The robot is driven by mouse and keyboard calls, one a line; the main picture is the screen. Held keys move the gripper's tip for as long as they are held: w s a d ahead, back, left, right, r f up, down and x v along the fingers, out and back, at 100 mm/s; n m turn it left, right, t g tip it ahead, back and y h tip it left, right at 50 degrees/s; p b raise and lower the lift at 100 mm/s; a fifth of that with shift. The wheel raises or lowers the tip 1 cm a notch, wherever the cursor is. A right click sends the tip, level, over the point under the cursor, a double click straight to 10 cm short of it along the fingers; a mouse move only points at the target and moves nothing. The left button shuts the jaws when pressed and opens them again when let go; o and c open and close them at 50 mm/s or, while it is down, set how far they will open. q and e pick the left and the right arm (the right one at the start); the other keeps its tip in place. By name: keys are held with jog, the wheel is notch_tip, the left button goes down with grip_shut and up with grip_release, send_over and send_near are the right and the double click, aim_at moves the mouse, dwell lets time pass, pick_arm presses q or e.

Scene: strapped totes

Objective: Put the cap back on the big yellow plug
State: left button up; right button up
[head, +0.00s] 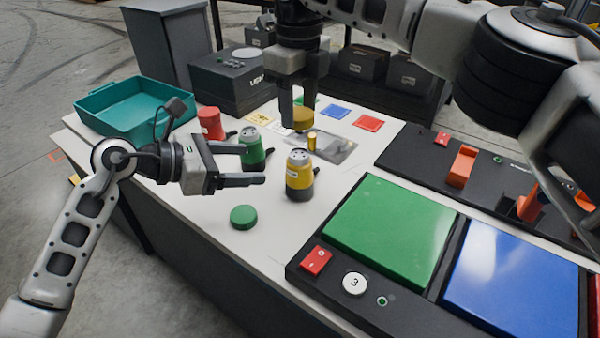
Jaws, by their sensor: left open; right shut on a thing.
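The big yellow plug (300,178) stands upright on the white table, with its pale pin face bare on top. My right gripper (300,112) comes down from above and is shut on a yellow cap (303,120). The cap is behind and above the plug in the head view, apart from it. My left gripper (252,165) is open, its fingers pointing right toward the yellow plug. A green plug (254,154) stands just behind the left fingers, partly hidden; I cannot tell if they touch it.
A green cap (244,217) lies at the table's front. A red plug (210,123) and teal tray (120,121) are at left. A small yellow piece (312,141) stands by a clear plate (335,150). A panel with green (390,228) and blue pads fills the right.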

pick_arm(q)
jog(key=x, duration=1.2)
jog(key=shift+w+r, duration=0.1)
jog(key=shift+w, duration=0.05)
pick_arm(e)
jog(key=shift+w, duration=0.1)
pick_arm(q)
jog(key=shift+c, duration=0.3)
jog(key=c, duration=1.4)
pick_arm(e)
send_over(298, 153)
jog(key=shift+f, duration=2.5)
jog(key=shift+f, duration=0.9)
jog(key=shift+f, duration=0.55)
pick_arm(q)
grip_shut()
pick_arm(e)
jog(key=o, duration=0.9)
